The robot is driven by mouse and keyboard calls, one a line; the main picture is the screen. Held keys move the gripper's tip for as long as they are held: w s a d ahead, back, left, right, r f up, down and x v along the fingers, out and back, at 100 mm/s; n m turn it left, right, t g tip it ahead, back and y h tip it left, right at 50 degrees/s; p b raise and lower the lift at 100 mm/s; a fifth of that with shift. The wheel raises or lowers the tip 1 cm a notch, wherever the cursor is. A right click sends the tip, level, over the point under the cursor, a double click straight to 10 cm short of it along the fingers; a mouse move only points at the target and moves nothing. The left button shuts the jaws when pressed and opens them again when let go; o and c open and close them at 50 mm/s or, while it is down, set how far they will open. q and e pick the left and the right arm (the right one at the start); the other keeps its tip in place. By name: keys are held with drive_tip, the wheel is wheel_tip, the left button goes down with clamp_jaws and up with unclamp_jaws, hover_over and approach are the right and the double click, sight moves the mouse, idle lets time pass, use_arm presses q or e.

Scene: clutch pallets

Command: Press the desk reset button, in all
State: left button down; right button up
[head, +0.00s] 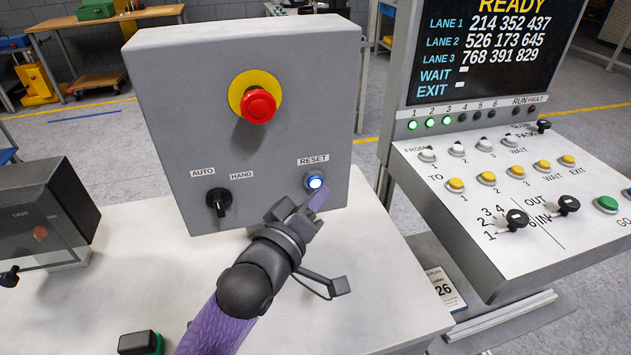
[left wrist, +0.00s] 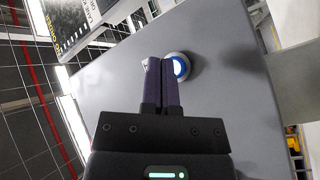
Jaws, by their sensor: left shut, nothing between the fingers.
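The reset button (head: 315,182) is a small round button, lit white-blue, under the RESET label on the front of a grey control box (head: 290,60). It also shows in the left wrist view (left wrist: 179,66), just right of the fingertips. My left gripper (head: 316,200) is shut and empty, with its purple fingers just below the button in the head view. In the left wrist view its fingertips (left wrist: 162,64) overlap the button's left edge. I cannot tell whether they touch it. The right gripper is not in view.
The box also carries a red emergency stop (head: 258,105) on a yellow ring and a black AUTO/HAND switch (head: 219,201). A console (head: 520,190) with knobs and a READY screen (head: 490,45) stands at right. A dark box (head: 45,220) stands at left. The white desk (head: 370,300) is mostly clear.

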use_arm(q)
drive_tip(key=shift+w, duration=0.1)
drive_tip(key=shift+w+a, duration=0.15)
drive_tip(key=shift+w, duration=0.15)
drive_tip(key=shift+w+a, duration=0.1)
drive_tip(key=shift+w, duration=0.35)
idle(0.6)
drive_tip(key=shift+s, duration=0.1)
drive_tip(key=shift+s+d+p, duration=0.25)
drive_tip(key=shift+s+p, duration=0.5)
